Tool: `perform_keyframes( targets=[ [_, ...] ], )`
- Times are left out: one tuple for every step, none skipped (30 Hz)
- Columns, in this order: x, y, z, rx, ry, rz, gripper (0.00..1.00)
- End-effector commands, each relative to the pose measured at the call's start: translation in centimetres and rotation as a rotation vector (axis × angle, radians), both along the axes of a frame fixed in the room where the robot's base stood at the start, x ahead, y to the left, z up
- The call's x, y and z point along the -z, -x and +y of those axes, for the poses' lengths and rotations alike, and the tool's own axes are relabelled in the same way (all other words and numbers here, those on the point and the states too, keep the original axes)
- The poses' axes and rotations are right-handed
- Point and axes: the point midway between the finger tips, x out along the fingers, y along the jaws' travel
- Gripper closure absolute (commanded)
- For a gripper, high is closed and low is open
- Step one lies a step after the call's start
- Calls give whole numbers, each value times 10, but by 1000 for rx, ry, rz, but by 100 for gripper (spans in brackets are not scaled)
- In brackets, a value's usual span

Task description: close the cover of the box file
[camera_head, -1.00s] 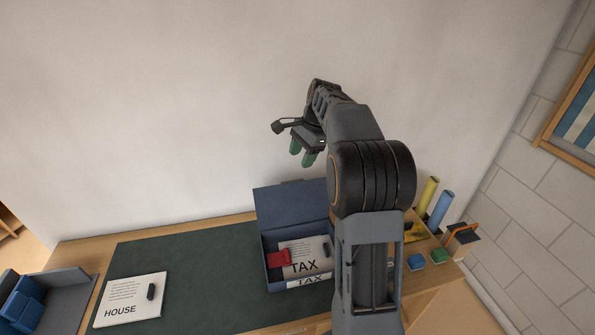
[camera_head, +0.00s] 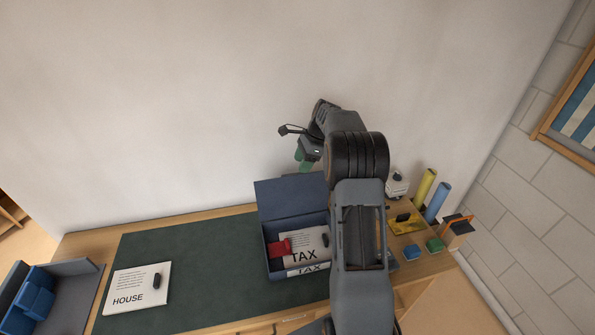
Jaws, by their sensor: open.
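The blue box file stands open on the dark green desk mat, with its cover (camera_head: 285,196) raised at the back, toward the wall. Inside the box file (camera_head: 277,270) lie a white TAX paper (camera_head: 300,243) and a red item (camera_head: 279,248). A TAX label is on its front edge. My gripper (camera_head: 305,163), with green fingertips, is open and empty. It appears above and behind the raised cover, near the wall, apart from it. My arm hides the right side of the box file.
A white HOUSE paper (camera_head: 135,287) with a dark clip lies on the mat's left. A grey tray with blue items (camera_head: 35,293) is at far left. Yellow (camera_head: 425,186) and blue (camera_head: 438,202) rolls stand at right, near small blue and green blocks (camera_head: 434,245). The mat between is clear.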

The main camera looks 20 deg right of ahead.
Motion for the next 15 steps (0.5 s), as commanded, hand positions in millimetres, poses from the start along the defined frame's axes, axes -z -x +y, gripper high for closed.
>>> perform_keyframes(
  targets=[
    [7,0,4,-2,-2,3,47],
    [12,-1,6,-2,-1,4,47],
    [17,-1,8,-2,-1,3,47],
    [20,-2,9,-2,0,2,47],
    [23,-2,10,-2,-1,3,47],
    [27,-2,12,-2,0,2,47],
    [30,-3,13,-2,0,1,47],
    [32,-3,14,-3,0,1,47],
    [35,-3,15,-2,-1,1,47],
    [37,-3,15,-1,-1,0,47],
    [38,-3,16,-1,0,1,47],
    [40,-4,17,-1,0,1,47],
    [41,-4,17,-1,0,1,47],
    [42,-4,17,-1,0,1,47],
    [42,-4,17,-1,0,1,47]
  ],
)
